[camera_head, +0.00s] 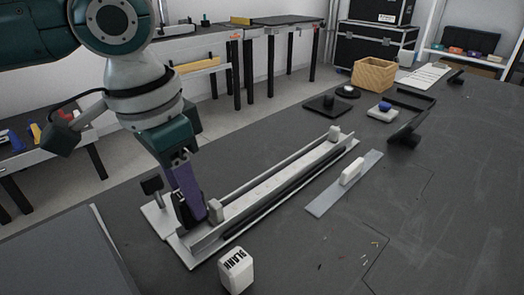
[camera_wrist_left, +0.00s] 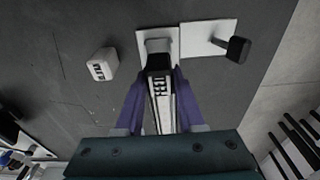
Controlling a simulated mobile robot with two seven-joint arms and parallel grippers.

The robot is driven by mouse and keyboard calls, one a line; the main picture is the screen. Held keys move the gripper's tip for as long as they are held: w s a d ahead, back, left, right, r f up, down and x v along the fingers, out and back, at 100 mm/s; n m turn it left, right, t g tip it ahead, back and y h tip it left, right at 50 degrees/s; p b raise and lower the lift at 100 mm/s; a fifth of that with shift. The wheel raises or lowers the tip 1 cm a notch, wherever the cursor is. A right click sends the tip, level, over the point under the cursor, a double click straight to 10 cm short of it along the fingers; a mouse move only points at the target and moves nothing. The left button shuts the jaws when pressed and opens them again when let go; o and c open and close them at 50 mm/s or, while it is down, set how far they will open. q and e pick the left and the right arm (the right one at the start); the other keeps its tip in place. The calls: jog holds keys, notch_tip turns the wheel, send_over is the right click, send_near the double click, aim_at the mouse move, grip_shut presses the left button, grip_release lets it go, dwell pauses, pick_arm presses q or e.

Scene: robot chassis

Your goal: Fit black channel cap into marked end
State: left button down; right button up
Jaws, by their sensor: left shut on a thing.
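The long pale channel (camera_head: 280,185) lies diagonally on the dark table, with a light block at each end. My left gripper (camera_head: 190,212) points down at its near left end. It is shut on a dark piece (camera_head: 182,210), apparently the black cap, mostly hidden by the purple fingers. In the left wrist view the gripper (camera_wrist_left: 160,76) has the dark piece (camera_wrist_left: 158,63) between its fingertips, beside a grey block (camera_wrist_left: 158,45). A white strip lettered FEED (camera_wrist_left: 160,88) shows between the fingers. I cannot tell whether the cap is seated.
A white block with black lettering (camera_head: 237,270) stands near the channel's near end. A small black-headed post (camera_head: 152,187) stands left of the gripper. A flat grey strip with a white handle (camera_head: 345,183) lies to the right. A wooden box (camera_head: 374,75) stands farther back. The right foreground is mostly clear.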

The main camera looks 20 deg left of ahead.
aim_at(190, 215)
pick_arm(q)
notch_tip(190, 215, down, 4)
jog(key=shift+r+b, duration=0.1)
jog(key=shift+b, duration=0.4)
pick_arm(e)
jog(key=shift+a+f, duration=0.1)
jog(key=shift+f, duration=0.5)
pick_arm(q)
jog(key=shift+f, duration=0.25)
jog(key=c, duration=0.8)
grip_release()
jog(key=shift+a, duration=0.1)
jog(key=shift+c, duration=0.2)
pick_arm(e)
jog(key=shift+a, duration=0.1)
pick_arm(q)
jog(key=o, duration=0.3)
pick_arm(e)
jog(key=shift+a, duration=0.1)
